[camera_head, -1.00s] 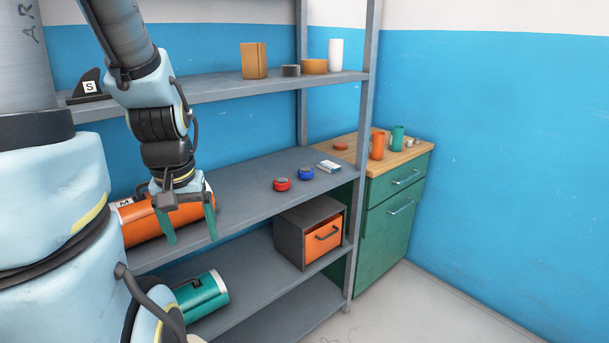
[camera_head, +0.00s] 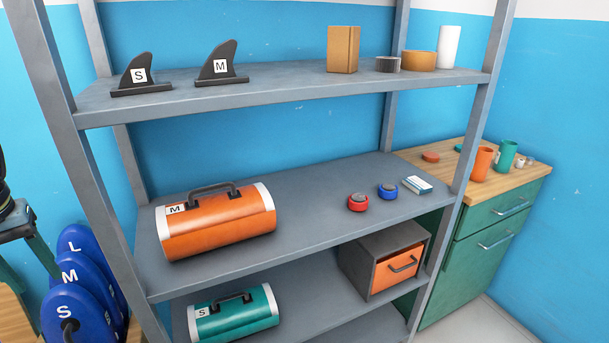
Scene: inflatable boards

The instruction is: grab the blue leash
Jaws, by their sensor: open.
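The blue leash, seen as a small blue coil (camera_head: 388,191), lies on the middle shelf (camera_head: 320,205) of a grey rack, toward its right end. It sits between a red coil (camera_head: 358,202) and a small white-and-blue box (camera_head: 417,185). My gripper (camera_head: 30,272) shows only partly at the left edge of the view, with green fingers, open and holding nothing that I can see. It is far to the left of the blue leash, outside the rack.
An orange case (camera_head: 220,225) stands on the middle shelf, left of the coils. A teal case (camera_head: 235,314) and a grey box with an orange drawer (camera_head: 398,267) are below. Rack posts (camera_head: 465,150) frame the shelves. Blue boards (camera_head: 85,290) stand at lower left.

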